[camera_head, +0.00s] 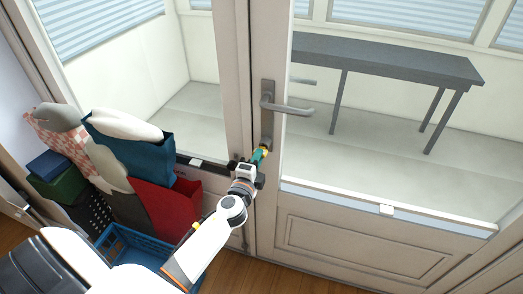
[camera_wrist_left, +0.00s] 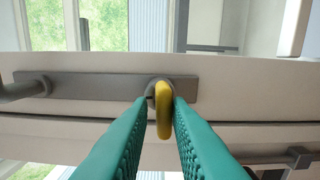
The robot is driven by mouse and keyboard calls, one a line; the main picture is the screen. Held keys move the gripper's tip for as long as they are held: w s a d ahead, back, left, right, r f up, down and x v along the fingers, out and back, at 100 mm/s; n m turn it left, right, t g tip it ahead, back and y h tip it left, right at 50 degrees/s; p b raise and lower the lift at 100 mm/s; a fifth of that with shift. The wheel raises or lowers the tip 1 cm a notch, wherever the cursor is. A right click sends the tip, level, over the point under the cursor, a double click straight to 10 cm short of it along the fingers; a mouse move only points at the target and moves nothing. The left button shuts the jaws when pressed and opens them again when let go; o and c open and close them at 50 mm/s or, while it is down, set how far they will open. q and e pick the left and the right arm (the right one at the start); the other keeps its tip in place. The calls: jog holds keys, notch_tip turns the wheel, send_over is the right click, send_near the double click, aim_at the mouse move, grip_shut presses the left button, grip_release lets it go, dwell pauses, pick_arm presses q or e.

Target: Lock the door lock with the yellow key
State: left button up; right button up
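The yellow key (camera_wrist_left: 164,108) shows edge-on in the left wrist view, at the end of the grey lock plate (camera_wrist_left: 92,86), where the keyhole is. How deep it sits in the lock is hidden. My left gripper (camera_wrist_left: 160,103) has green fingers on both sides of the key's head. A narrow gap shows between the key and the fingers, clearest on the left. In the head view my left gripper (camera_head: 260,154) is at the lower end of the door's lock plate (camera_head: 267,115), below the handle. My right gripper is not in view.
The grey door handle (camera_head: 290,107) sticks out to the right above my left gripper. A blue crate (camera_head: 135,252) and several bags, including a red one (camera_head: 165,203), stand left of my arm. A dark table (camera_head: 385,60) is behind the glass.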

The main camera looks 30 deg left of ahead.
pick_arm(q)
jog(key=shift+o, duration=0.5)
jog(key=shift+s, duration=0.1)
jog(key=shift+v, duration=2.95)
jog(key=shift+d+b, duration=0.1)
jog(key=shift+b, duration=0.2)
